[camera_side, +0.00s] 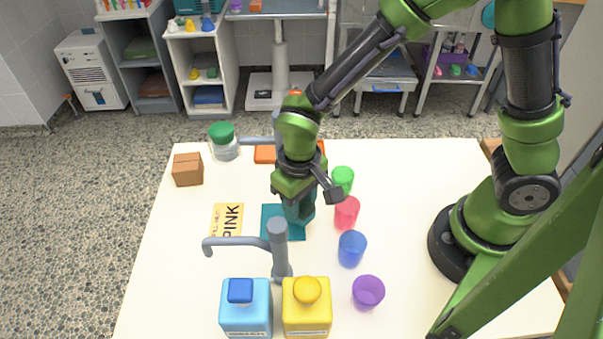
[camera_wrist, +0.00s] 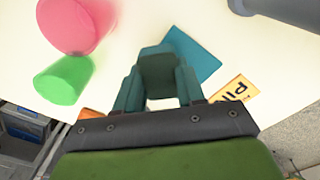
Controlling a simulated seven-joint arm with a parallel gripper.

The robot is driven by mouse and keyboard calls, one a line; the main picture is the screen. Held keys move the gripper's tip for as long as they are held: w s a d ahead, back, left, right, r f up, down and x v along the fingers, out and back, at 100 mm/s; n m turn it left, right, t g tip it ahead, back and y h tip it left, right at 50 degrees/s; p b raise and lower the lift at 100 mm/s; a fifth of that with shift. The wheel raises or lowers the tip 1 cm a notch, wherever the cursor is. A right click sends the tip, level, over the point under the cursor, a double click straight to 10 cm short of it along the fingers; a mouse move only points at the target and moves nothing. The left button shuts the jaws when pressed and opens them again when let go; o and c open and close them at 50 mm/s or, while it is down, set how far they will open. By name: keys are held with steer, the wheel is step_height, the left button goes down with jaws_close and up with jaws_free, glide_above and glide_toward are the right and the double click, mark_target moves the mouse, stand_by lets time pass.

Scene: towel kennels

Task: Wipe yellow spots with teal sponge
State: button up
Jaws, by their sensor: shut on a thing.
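My gripper (camera_side: 299,200) is above the middle of the white table, pointing down. In the wrist view its two teal fingers (camera_wrist: 157,82) are shut on a teal block, the teal sponge (camera_wrist: 157,58). A flat teal square (camera_side: 270,230) lies on the table below and beside the gripper; it also shows in the wrist view (camera_wrist: 196,52). I cannot tell whether the sponge touches the square or the table. I see no yellow spots; the area under the gripper is partly hidden.
A card reading PINK (camera_side: 227,220) lies left. Green (camera_side: 343,178), red (camera_side: 347,212), blue (camera_side: 352,248) and purple (camera_side: 368,291) cups stand right. A brown box (camera_side: 187,170) and green-lidded jar (camera_side: 225,143) are behind.

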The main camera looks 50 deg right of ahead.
steer(key=shift+r, duration=2.9)
